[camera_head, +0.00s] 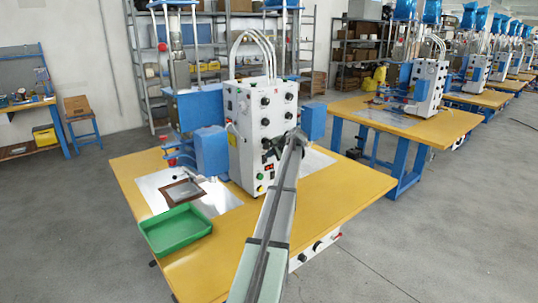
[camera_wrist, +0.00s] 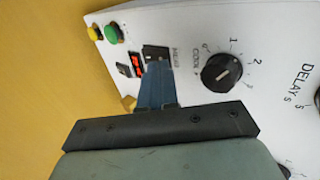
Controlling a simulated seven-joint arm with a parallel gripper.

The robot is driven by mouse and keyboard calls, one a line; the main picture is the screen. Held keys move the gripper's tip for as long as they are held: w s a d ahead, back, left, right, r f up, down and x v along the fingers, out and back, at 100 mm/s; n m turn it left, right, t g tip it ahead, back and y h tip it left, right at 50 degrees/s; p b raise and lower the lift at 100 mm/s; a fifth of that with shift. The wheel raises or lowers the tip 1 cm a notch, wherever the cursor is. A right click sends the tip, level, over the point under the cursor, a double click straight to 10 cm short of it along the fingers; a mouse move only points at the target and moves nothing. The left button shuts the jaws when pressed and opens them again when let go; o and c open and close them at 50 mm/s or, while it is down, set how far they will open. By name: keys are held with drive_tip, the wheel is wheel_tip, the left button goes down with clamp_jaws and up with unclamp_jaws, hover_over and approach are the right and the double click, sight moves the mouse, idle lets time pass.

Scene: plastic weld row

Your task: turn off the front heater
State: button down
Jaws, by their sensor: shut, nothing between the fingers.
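The white control panel (camera_head: 262,125) stands upright on the yellow table and carries several black knobs. My gripper (camera_head: 270,153) is in front of its lower part, fingers shut and empty. In the wrist view the closed fingertips (camera_wrist: 157,66) are just below a small black switch (camera_wrist: 155,52), partly covering its surroundings; I cannot tell whether they touch it. A small lit red display (camera_wrist: 136,62) is left of the fingertips. The lettering beside the switch is too small to read surely, and its on or off position is unclear.
A black dial (camera_wrist: 221,72) is right of the fingers. A green button (camera_wrist: 112,33) and yellow button (camera_wrist: 94,33) are at the upper left. A green tray (camera_head: 175,230) sits on the yellow table (camera_head: 222,262). A blue block (camera_head: 313,121) is right of the panel.

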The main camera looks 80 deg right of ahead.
drive_tip(key=v, duration=1.2)
drive_tip(key=shift+w+d+r, duration=0.2)
drive_tip(key=shift+w+r, duration=0.05)
drive_tip(key=shift+r, duration=0.15)
drive_tip(key=shift+w+f, duration=0.1)
